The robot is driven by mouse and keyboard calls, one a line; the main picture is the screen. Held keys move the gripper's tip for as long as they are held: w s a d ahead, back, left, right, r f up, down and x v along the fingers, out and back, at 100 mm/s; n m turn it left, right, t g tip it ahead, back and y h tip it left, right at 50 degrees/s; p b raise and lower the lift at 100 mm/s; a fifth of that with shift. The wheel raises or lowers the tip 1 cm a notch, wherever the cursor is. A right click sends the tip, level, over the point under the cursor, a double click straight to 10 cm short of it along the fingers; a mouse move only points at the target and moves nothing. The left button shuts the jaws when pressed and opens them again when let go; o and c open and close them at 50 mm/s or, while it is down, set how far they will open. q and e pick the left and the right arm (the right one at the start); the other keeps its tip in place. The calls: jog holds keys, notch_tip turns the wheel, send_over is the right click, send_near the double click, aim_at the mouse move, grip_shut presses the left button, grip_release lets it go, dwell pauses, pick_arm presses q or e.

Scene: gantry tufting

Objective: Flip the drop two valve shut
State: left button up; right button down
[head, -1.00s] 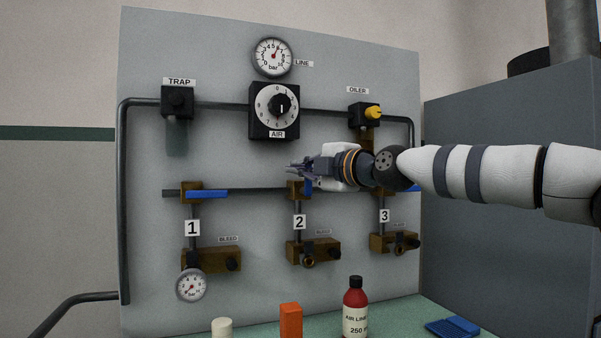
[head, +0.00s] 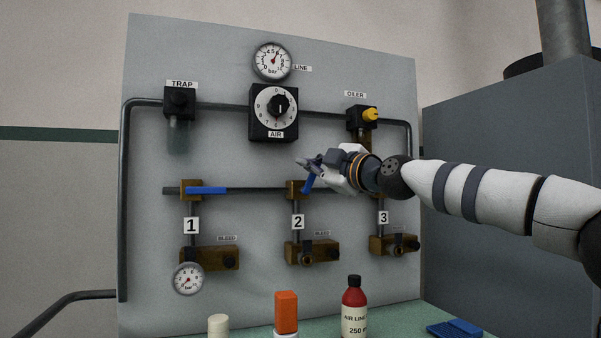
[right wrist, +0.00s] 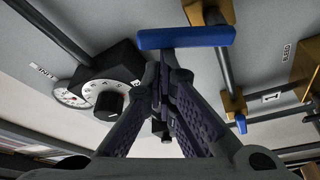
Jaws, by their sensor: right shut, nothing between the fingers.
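The drop two valve is a brass body (head: 294,189) on the drop marked 2, with a blue lever (head: 308,183). The lever slants up and to the right in the head view, its upper end partly behind my gripper. In the right wrist view, the blue lever (right wrist: 186,38) lies across the picture just beyond my fingertips. My right gripper (head: 308,163) is shut and empty, close to the lever's upper end; it also shows in the right wrist view (right wrist: 165,60). Whether the fingertips touch the lever I cannot tell. My left gripper is out of view.
Drop one's blue lever (head: 206,190) lies level to the right of its valve. Drop three's valve is behind my right arm. The black air regulator (head: 274,112) sits above drop two. A red bottle (head: 354,299) and an orange block (head: 286,312) stand below the panel.

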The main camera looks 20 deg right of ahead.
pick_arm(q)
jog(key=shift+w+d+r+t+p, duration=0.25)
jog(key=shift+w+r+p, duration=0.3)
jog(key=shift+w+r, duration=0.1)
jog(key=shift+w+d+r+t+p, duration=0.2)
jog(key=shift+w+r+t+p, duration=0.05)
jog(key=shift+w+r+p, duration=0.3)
pick_arm(e)
jog(key=shift+w+d+f+m+t+h, duration=0.1)
jog(key=shift+d+f+m+t+h, duration=0.65)
jog(key=shift+m, duration=1.95)
jog(key=shift+d+f+m+t+h, duration=0.3)
jog(key=shift+d+m+h, duration=0.8)
jog(key=shift+m, duration=1.6)
jog(key=shift+w+d+f+m+t+h, duration=0.1)
jog(key=shift+d+f+m+t+h, duration=0.8)
jog(key=shift+m, duration=1.8)
jog(key=shift+a+r+g+h, duration=0.15)
jog(key=shift+r+g+h, duration=0.15)
jog(key=shift+g, duration=0.15)
